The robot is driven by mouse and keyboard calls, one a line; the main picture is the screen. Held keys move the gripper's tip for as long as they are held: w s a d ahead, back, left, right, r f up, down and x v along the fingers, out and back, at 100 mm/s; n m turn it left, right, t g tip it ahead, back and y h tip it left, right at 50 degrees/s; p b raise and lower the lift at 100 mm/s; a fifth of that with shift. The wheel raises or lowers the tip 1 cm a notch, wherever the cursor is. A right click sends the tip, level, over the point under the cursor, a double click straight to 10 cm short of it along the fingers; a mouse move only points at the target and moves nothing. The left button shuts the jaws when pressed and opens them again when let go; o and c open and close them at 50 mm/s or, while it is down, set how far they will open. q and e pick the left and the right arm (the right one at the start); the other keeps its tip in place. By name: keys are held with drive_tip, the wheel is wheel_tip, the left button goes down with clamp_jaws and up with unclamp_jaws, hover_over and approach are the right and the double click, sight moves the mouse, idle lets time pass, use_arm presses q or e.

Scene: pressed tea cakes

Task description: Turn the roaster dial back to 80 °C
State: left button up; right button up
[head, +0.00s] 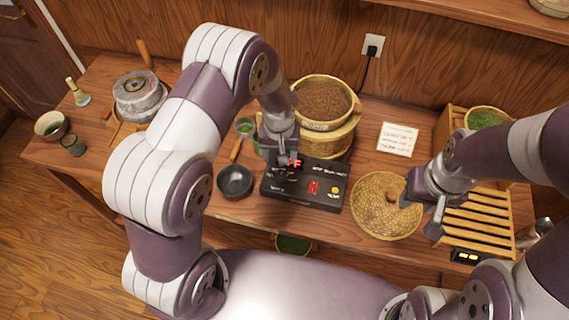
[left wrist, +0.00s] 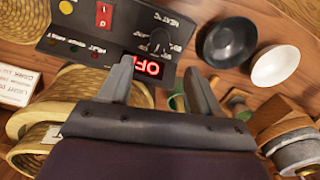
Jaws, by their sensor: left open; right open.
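The black roaster panel (head: 322,200) lies on the table in the head view and upside down in the left wrist view (left wrist: 125,30). The dark round dial (left wrist: 158,41) is on the panel beside the lit red display (left wrist: 148,68). The display's visible letters read "OF"; a finger covers part of it. The dial's setting is too small to read. My left gripper (head: 283,162) is open and empty above the panel's left part, its fingers (left wrist: 159,68) apart and near the dial and display. My right gripper (head: 420,214) is open and empty over the round woven tray's right side.
The panel also bears a red switch (head: 313,187) and a yellow button (head: 334,190). A black bowl (head: 235,181) is left of it, steamer baskets (head: 328,140) behind. The woven tray (head: 372,222) and slatted rack (head: 480,222) are right.

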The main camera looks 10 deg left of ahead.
sight(280, 176)
use_arm(q)
drive_tip(key=f, duration=0.2)
drive_tip(key=s+f+p, duration=0.1)
drive_tip(key=f, duration=0.1)
drive_tip(key=shift+s+a, duration=0.1)
drive_tip(key=shift+a, duration=0.05)
drive_tip(key=f, duration=0.1)
drive_tip(key=w+f+p, duration=0.1)
drive_tip(key=f, duration=0.3)
drive_tip(key=shift+w+d+f, duration=0.25)
drive_tip(key=shift+w, duration=0.1)
drive_tip(key=shift+f+p, duration=0.3)
drive_tip(key=shift+f, duration=0.05)
drive_tip(key=shift+s+a, duration=0.15)
drive_tip(key=shift+s, duration=0.3)
drive_tip(key=shift+w+f, duration=0.1)
drive_tip(key=shift+w, duration=0.1)
drive_tip(key=c, duration=1)
drive_tip(key=shift+c, duration=0.2)
use_arm(e)
wheel_tip(280, 176, up, 3)
drive_tip(key=shift+r, duration=0.1)
